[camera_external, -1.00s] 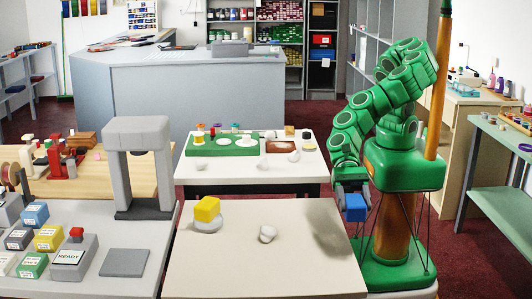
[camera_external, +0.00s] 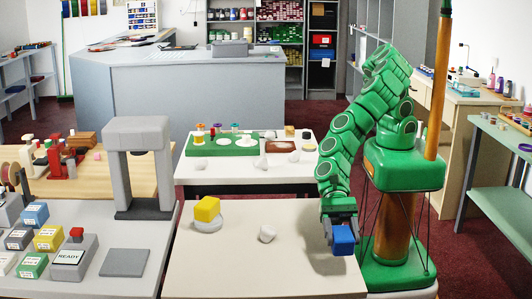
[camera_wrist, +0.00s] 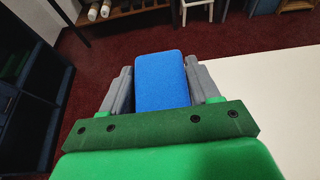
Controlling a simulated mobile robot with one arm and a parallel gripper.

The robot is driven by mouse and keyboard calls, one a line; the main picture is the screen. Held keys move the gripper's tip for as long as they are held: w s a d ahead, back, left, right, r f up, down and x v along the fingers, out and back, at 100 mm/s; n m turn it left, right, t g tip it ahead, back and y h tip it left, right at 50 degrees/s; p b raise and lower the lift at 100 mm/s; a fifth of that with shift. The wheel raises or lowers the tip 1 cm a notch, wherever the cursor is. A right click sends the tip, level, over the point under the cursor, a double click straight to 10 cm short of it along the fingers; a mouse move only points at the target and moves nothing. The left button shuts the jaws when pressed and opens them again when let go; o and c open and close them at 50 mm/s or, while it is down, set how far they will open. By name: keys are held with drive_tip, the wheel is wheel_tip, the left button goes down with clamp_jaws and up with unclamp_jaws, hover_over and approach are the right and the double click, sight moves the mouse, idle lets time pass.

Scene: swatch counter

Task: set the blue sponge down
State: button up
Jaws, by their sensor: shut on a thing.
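The blue sponge (camera_external: 343,240) is held in my gripper (camera_external: 342,228), just over the right edge of the near table (camera_external: 265,268). In the wrist view the blue sponge (camera_wrist: 161,82) sits between the two grey fingers of my gripper (camera_wrist: 162,88), which are shut on its sides. The wrist view shows dark red floor beyond the sponge and the pale table top to its right. I cannot tell the exact height of the sponge above the table.
A yellow block (camera_external: 207,208) rests on a white round piece (camera_external: 208,225) at the near table's back left. A small white lump (camera_external: 267,233) lies mid-table. The table's front and right middle are clear. A grey arch (camera_external: 138,165) stands on the left table.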

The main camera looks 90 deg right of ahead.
sight(337, 251)
drive_tip(key=shift+w+a+f, duration=0.35)
drive_tip(key=shift+a+f, duration=0.25)
drive_tip(key=shift+f, duration=0.25)
drive_tip(key=shift+w+a+f, duration=0.35)
drive_tip(key=shift+a+f, duration=0.25)
drive_tip(key=shift+f, duration=1.7)
drive_tip(key=o, duration=1)
drive_tip(key=shift+f, duration=0.1)
drive_tip(key=shift+d, duration=0.1)
drive_tip(key=shift+s+d+r, duration=0.1)
drive_tip(key=shift+d+r, duration=0.35)
drive_tip(key=shift+d, duration=0.05)
drive_tip(key=shift+v, duration=5.3)
